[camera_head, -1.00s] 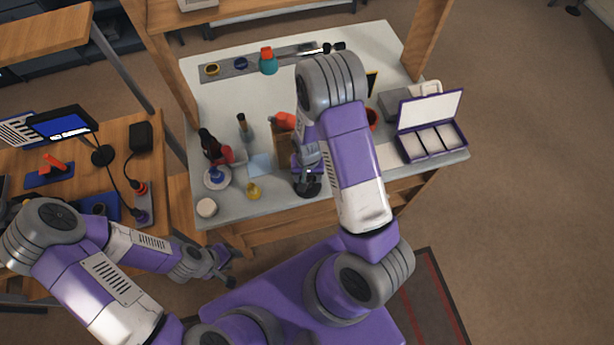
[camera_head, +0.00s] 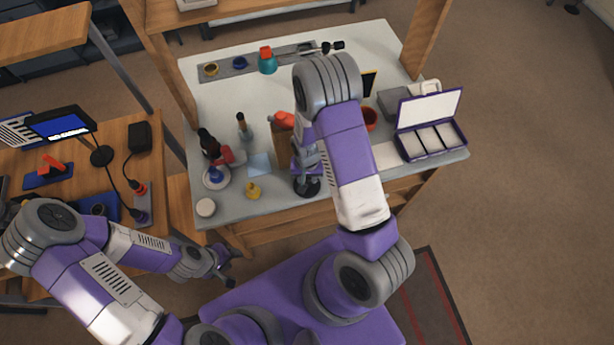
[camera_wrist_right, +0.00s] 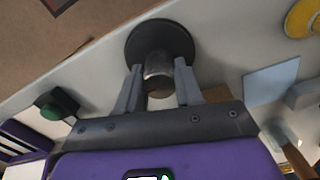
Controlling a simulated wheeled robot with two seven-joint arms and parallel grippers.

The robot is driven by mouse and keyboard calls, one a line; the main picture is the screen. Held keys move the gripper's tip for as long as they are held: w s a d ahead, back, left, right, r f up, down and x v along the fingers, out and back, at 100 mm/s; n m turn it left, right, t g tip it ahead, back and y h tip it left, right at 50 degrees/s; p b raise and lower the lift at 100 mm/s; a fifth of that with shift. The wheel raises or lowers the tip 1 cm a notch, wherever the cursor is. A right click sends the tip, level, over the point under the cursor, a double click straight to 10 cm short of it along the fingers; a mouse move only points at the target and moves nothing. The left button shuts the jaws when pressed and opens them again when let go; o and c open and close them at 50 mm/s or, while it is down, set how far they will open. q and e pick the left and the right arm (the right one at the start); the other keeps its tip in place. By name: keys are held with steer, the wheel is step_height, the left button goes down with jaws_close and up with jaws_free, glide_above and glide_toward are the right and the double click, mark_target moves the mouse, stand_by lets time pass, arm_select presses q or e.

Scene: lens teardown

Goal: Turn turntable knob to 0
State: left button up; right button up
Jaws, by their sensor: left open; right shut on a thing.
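A black round turntable (camera_head: 308,190) sits near the front edge of the white bench top, and it also shows in the right wrist view (camera_wrist_right: 174,37). A grey metallic knob (camera_wrist_right: 158,68) stands out from its middle. My right gripper (camera_wrist_right: 159,82) is shut on the knob, one finger on each side, and my right forearm hides part of this area in the head view. No number or mark on the knob can be read. My left gripper (camera_head: 229,268) is open and empty, off the bench's front left corner.
A purple case with an open lid (camera_head: 432,141) is at the right.

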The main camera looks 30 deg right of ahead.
steer(key=shift+w, duration=0.1)
steer(key=n+b, duration=0.1)
steer(key=n, duration=0.3)
steer(key=shift+n, duration=0.3)
steer(key=n+b, duration=0.1)
steer(key=n, duration=0.3)
steer(key=shift+w+n+b, duration=0.1)
steer(key=shift+n+b, duration=0.2)
steer(key=shift+b, duration=0.05)
steer(key=n+b, duration=0.1)
steer(key=n, duration=0.3)
steer(key=shift+a+n, duration=0.1)
steer(key=shift+n, duration=0.2)
steer(key=shift+a+r+n, duration=0.1)
steer(key=shift+n, duration=1.8)
steer(key=o, duration=1)
steer(key=shift+o, duration=0.2)
